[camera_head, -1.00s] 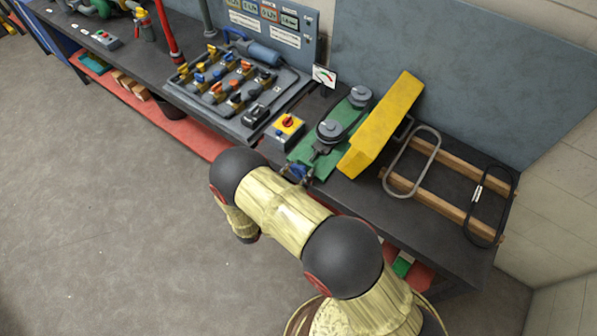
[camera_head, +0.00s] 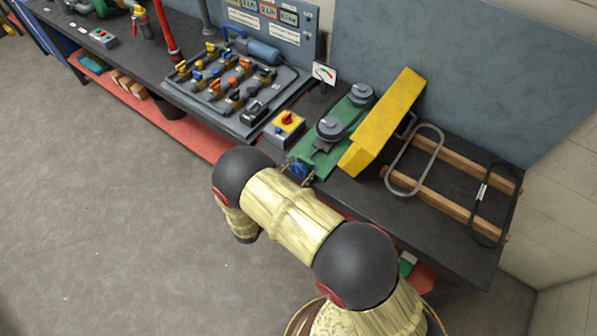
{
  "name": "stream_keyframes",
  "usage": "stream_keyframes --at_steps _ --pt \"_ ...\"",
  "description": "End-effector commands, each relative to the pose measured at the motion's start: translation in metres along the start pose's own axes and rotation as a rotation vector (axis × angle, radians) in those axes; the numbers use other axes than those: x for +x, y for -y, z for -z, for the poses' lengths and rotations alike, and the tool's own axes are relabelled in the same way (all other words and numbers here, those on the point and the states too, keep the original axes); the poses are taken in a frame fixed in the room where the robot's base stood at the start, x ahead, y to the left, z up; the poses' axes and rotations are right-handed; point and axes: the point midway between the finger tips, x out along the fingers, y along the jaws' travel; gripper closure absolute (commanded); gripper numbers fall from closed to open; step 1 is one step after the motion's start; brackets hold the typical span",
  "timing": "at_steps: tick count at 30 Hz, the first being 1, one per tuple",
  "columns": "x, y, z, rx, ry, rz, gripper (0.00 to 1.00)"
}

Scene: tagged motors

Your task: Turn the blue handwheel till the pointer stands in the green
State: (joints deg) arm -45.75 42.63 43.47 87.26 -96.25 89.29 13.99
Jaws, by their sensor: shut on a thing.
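The blue handwheel (camera_head: 298,169) is at the front end of the green motor base (camera_head: 312,160), by the bench's front edge. My gripper (camera_head: 297,174) shows only as small dark parts around the wheel, shut on it; my arm hides most of it. A small white gauge (camera_head: 324,72) stands upright behind the belt drive. It has a coloured arc, with green at the right part, but the pointer is too small to read surely. Two grey pulleys (camera_head: 331,128) with a belt sit on the green base.
A tilted yellow guard (camera_head: 384,122) stands right of the pulleys. A valve board (camera_head: 222,80) is farther left. Belts lie on wooden rails (camera_head: 452,203) at right. Open floor lies in front.

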Motion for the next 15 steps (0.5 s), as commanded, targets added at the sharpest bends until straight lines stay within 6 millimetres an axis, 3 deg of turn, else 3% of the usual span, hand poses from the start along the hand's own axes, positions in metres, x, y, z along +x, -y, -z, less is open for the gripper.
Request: stream_keyframes --at_steps 15 --pt "0.0000 -0.0001 0.0000 0.080 -0.001 0.000 0.69"
